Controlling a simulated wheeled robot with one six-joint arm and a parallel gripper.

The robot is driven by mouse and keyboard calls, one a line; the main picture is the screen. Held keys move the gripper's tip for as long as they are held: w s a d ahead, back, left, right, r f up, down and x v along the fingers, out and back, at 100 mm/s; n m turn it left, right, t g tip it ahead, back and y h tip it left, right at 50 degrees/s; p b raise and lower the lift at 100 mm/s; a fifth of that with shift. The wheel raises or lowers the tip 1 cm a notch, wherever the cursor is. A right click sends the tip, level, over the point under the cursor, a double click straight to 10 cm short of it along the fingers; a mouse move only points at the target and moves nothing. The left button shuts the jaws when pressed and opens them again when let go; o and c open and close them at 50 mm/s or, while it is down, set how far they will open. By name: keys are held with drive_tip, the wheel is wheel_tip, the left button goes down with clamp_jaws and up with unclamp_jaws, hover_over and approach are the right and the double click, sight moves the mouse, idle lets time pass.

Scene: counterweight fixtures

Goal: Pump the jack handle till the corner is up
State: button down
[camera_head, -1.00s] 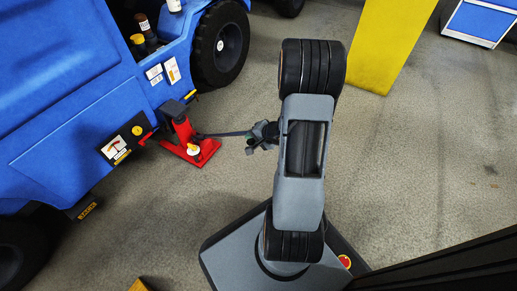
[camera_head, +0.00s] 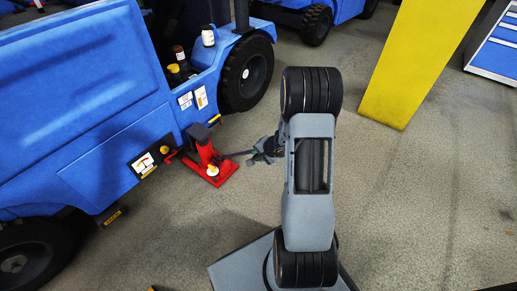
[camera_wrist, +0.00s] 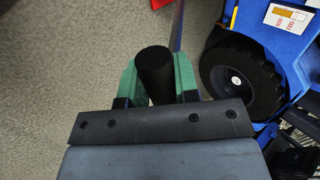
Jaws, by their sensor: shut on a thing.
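The red jack (camera_head: 212,165) stands on the floor against the side of the blue vehicle (camera_head: 85,120), below its lower edge. Its dark handle (camera_head: 238,154) reaches right from the jack to my gripper (camera_head: 266,152). In the wrist view, my gripper (camera_wrist: 155,85) has its green-lined fingers on both sides of the handle's black grip (camera_wrist: 154,70) and is shut on it. A gauge plate (camera_head: 150,157) with a red pointer sits on the vehicle beside the jack; its reading is too small to tell. The jack's contact with the vehicle is partly hidden.
A black wheel (camera_head: 248,72) of the vehicle is behind the jack, and it also shows in the wrist view (camera_wrist: 240,85). A yellow post (camera_head: 408,65) and a blue cabinet (camera_head: 497,45) stand at the upper right. The floor (camera_head: 410,200) at right is clear.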

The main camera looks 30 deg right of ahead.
drive_tip(key=w+a+r+g+p, duration=0.2)
drive_tip(key=w+r+p, duration=0.3)
drive_tip(key=p, duration=0.8)
drive_tip(key=shift+w+a+r+h, duration=0.25)
drive_tip(key=shift+w+a+h, duration=0.15)
drive_tip(key=shift+w+a, duration=0.1)
drive_tip(key=c, duration=0.7)
unclamp_jaws()
drive_tip(key=shift+d, duration=0.1)
drive_tip(key=shift+r, duration=0.1)
